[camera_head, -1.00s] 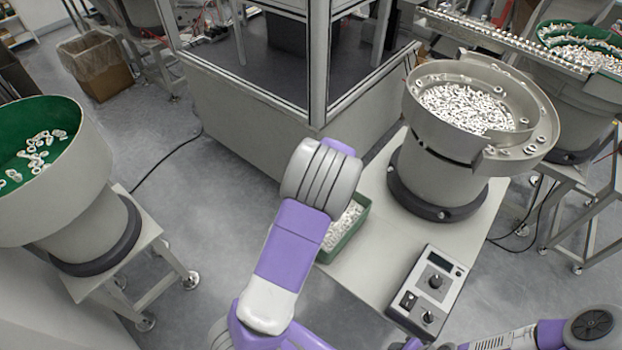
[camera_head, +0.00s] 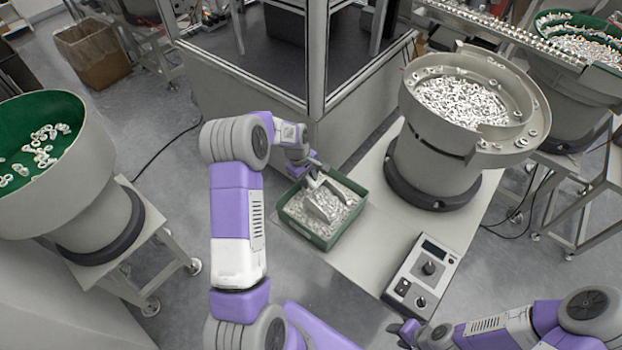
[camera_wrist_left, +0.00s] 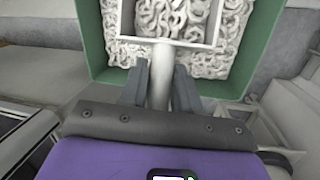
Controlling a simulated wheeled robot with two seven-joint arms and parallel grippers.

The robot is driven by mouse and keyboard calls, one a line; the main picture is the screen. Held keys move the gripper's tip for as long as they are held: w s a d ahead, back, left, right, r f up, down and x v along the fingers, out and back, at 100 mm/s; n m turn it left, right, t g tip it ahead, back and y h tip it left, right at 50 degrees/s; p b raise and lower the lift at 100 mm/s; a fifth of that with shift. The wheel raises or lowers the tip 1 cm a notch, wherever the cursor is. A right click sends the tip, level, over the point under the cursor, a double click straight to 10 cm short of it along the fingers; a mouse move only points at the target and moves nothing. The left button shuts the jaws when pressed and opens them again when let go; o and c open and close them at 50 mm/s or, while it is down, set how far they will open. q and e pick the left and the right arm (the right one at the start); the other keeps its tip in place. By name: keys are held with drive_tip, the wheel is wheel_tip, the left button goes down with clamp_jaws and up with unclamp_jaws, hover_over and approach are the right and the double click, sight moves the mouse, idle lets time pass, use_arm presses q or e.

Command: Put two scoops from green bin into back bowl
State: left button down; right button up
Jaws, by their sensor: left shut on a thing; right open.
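The green bin (camera_head: 312,238), full of small white pieces, stands at the left edge of the light table. A pale scoop (camera_head: 322,207) is down in it among the pieces. My left gripper (camera_head: 312,174) is shut on the scoop's handle above the bin. In the left wrist view, the gripper (camera_wrist_left: 161,72) grips the handle, white pieces show inside the scoop's frame (camera_wrist_left: 160,42), and the bin's green wall (camera_wrist_left: 268,40) surrounds it. A green-lined bowl (camera_head: 585,60) with white pieces stands at the back right. My right gripper (camera_head: 406,331) is open and empty at the bottom.
A large grey bowl feeder (camera_head: 437,165) full of white pieces stands on the table, right of the bin. A control box (camera_head: 422,275) sits in front. Another green-lined bowl (camera_head: 80,190) stands at the left. A framed cabinet (camera_head: 260,120) rises behind the bin.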

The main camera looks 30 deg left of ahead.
use_arm(q)
drive_tip(key=a+h, duration=0.2)
drive_tip(key=shift+w+a+f+h, duration=0.1)
drive_tip(key=shift+a+f+h, duration=0.05)
drive_tip(key=shift+a+h, duration=0.2)
drive_tip(key=shift+w+a+r+h, duration=0.1)
drive_tip(key=shift+a+r+h, duration=0.3)
drive_tip(key=shift+h, duration=0.75)
drive_tip(key=r+p, duration=0.1)
drive_tip(key=r, duration=0.1)
drive_tip(key=a+r+p, duration=0.1)
drive_tip(key=r, duration=0.1)
drive_tip(key=a+r+p, duration=0.1)
drive_tip(key=r+p, duration=0.1)
drive_tip(key=shift+a+r, duration=0.25)
drive_tip(key=shift+r, duration=0.1)
